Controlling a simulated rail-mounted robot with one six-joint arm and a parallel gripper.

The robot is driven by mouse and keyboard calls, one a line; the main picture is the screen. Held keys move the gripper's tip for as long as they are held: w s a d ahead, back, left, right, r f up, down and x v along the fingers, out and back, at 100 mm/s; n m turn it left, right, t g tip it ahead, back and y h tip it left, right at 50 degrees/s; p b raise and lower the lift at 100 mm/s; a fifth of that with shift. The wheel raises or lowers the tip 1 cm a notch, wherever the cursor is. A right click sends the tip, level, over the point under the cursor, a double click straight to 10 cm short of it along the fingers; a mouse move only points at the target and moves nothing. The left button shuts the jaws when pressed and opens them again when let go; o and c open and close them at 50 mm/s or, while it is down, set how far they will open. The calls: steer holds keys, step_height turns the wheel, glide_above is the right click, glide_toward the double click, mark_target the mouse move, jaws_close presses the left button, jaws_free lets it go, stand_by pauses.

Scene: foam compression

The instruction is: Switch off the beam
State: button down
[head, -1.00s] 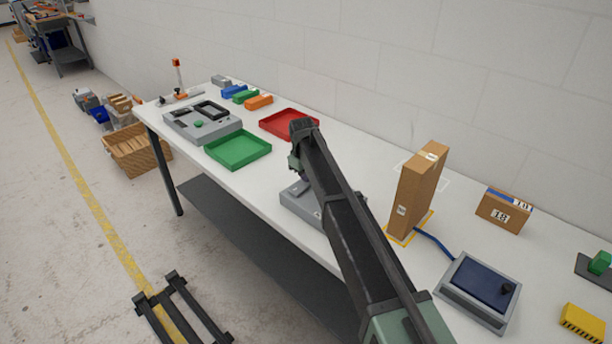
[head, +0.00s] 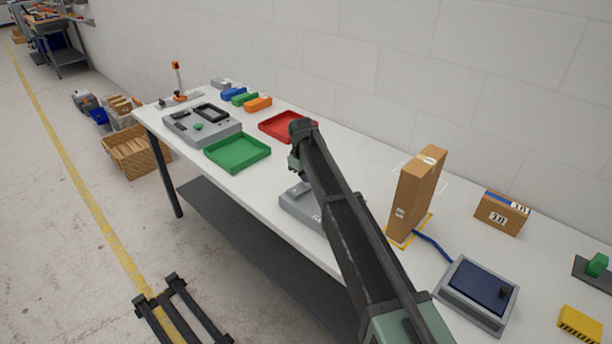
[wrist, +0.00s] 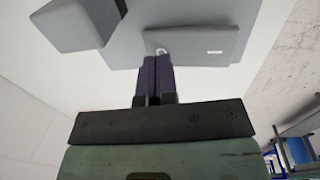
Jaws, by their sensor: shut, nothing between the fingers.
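My gripper (wrist: 156,80) is shut and empty, its two dark fingers together in the wrist view. The fingertips are at a small round silver part (wrist: 162,51) on a grey device (wrist: 205,12); I cannot tell whether they touch it. In the head view, a low grey box (head: 297,206) stands near the table's front edge, partly hidden by my arm. The gripper itself is mostly hidden there. No beam can be made out.
A green tray (head: 237,163) and a red tray (head: 270,131) lie to the left on the white table. A tall cardboard box (head: 414,205) stands to the right of my arm.

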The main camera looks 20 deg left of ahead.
step_height(320, 180, up, 14)
steer(key=w+p, duration=0.1)
steer(key=p, duration=1.2)
steer(key=shift+w+d+p, duration=0.15)
steer(key=shift+d+p, duration=0.2)
steer(key=shift+p, duration=0.05)
steer(key=s+d+m, duration=0.6)
steer(key=s+d, duration=1)
steer(key=d, duration=0.3)
steer(key=s+d+f+m+g+b, duration=0.1)
steer(key=s+d+m, duration=0.5)
steer(key=s+d, duration=1)
steer(key=shift+s+d+f+y, duration=0.3)
steer(key=shift+s+d, duration=0.1)
steer(key=shift+d, duration=1.5)
